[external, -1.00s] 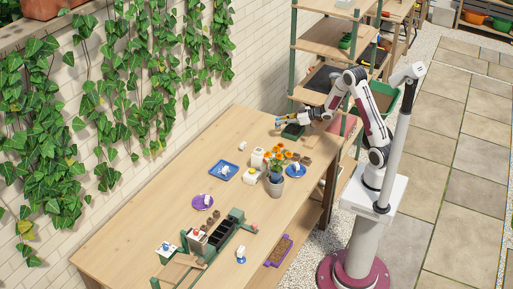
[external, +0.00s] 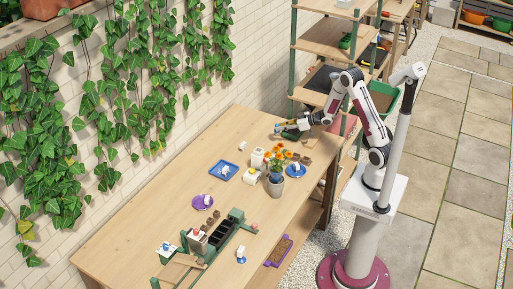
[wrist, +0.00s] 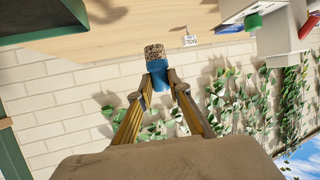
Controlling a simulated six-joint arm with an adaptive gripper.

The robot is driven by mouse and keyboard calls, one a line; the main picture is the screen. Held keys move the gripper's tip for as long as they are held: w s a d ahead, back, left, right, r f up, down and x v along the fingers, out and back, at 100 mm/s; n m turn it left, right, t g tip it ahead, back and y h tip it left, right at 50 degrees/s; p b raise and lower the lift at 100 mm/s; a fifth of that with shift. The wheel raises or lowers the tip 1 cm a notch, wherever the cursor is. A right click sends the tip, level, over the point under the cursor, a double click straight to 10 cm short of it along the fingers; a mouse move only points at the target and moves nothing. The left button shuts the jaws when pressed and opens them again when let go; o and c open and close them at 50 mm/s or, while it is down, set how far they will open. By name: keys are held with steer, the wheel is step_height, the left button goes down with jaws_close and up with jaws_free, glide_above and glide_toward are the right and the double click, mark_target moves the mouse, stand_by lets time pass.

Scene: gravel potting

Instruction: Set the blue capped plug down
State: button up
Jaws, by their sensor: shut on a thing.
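The blue capped plug shows in the wrist view as a blue cap (wrist: 159,76) with a speckled brown soil plug (wrist: 154,51) at its end. My gripper (wrist: 158,84) is shut on the blue part, one finger on each side. In the wrist view the bench top (wrist: 110,38) lies beyond the soil end; I cannot tell whether they touch. In the external view my gripper (external: 281,127) is low over the far end of the bench, beside a dark green tray (external: 291,134). The plug is too small there to make out clearly.
A small white label (wrist: 190,40) stands near the plug in the wrist view. The bench's left stretch is clear.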

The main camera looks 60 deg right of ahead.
steer(key=shift+f, duration=1.75)
steer(key=shift+f, duration=0.15)
steer(key=shift+f, duration=1.95)
steer(key=shift+f, duration=0.1)
steer(key=o, duration=0.9)
steer(key=shift+o, duration=0.2)
